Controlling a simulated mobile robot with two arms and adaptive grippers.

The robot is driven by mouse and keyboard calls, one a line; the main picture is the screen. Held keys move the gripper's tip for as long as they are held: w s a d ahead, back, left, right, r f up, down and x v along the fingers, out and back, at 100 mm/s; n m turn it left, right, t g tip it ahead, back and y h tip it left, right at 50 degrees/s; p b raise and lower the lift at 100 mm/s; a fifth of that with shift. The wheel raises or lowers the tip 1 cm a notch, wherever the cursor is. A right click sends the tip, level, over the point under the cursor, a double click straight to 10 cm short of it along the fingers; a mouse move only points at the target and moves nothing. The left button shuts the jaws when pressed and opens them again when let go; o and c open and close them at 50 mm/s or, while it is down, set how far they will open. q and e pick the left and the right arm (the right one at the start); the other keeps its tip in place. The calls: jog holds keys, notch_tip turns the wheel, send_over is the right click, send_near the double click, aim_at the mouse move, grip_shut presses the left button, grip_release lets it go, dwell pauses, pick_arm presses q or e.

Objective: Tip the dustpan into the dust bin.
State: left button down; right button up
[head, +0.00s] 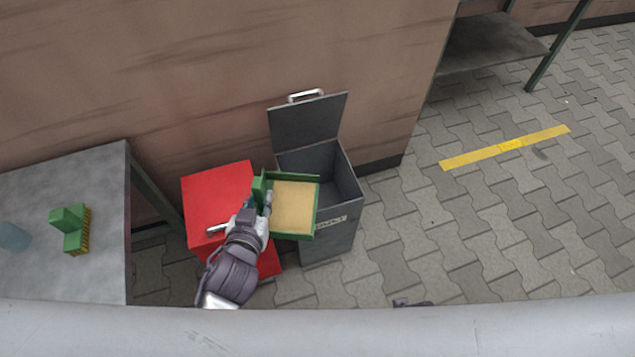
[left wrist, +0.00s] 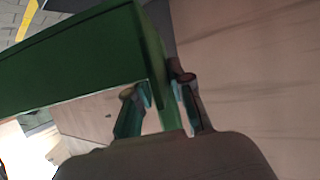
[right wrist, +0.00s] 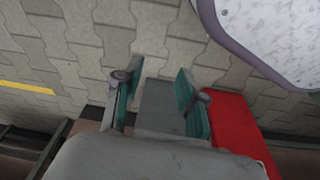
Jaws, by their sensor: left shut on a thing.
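The green dustpan (head: 297,237) holds a flat layer of tan dust (head: 293,207). My left gripper (head: 263,204) is shut on its handle at the left side. The left wrist view shows the green underside or wall of the dustpan (left wrist: 75,60) and the fingers (left wrist: 165,108) around the handle. The dustpan looks roughly level and overlaps the left part of the grey dust bin (head: 345,218) in the head view. The bin's lid (head: 308,122) stands open against the wall. My right gripper (right wrist: 158,95) is open and empty in the right wrist view.
A red cabinet (head: 215,190) stands left of the bin, under my left arm. A grey table (head: 100,190) at the far left bears a green brush (head: 70,228). A brown wall is behind the bin. Paved floor with a yellow strip (head: 505,147) is free at the right.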

aim_at(294, 202)
pick_arm(q)
jog(key=shift+m+h, duration=0.5)
jog(key=shift+h, duration=0.1)
jog(key=w+d+f+b, duration=0.1)
jog(key=d+f+b, duration=0.1)
jog(key=f, duration=0.1)
jog(key=w+d+f+b, duration=0.1)
jog(key=w+d+f, duration=0.1)
jog(key=f, duration=0.1)
jog(key=w+d+f+b, duration=0.1)
jog(key=d+f+b, duration=0.1)
jog(key=f, duration=0.1)
jog(key=shift+w+d+f+b, duration=0.1)
jog(key=shift+w+d+b, duration=0.2)
jog(key=shift+d+b, duration=0.05)
jog(key=w+d+f+b, duration=0.2)
jog(key=d, duration=0.2)
jog(key=w+d+f+m+h+b, duration=0.1)
jog(key=w+d+f+b, duration=0.1)
jog(key=d+f+b, duration=0.1)
jog(key=shift+d+f+g+h, duration=0.3)
jog(key=shift+d+f, duration=0.05)
jog(key=shift+d, duration=0.35)
pick_arm(e)
notch_tip(294, 202, up, 15)
jog(key=w+t, duration=0.1)
jog(key=w, duration=0.1)
jog(key=shift+r, duration=0.2)
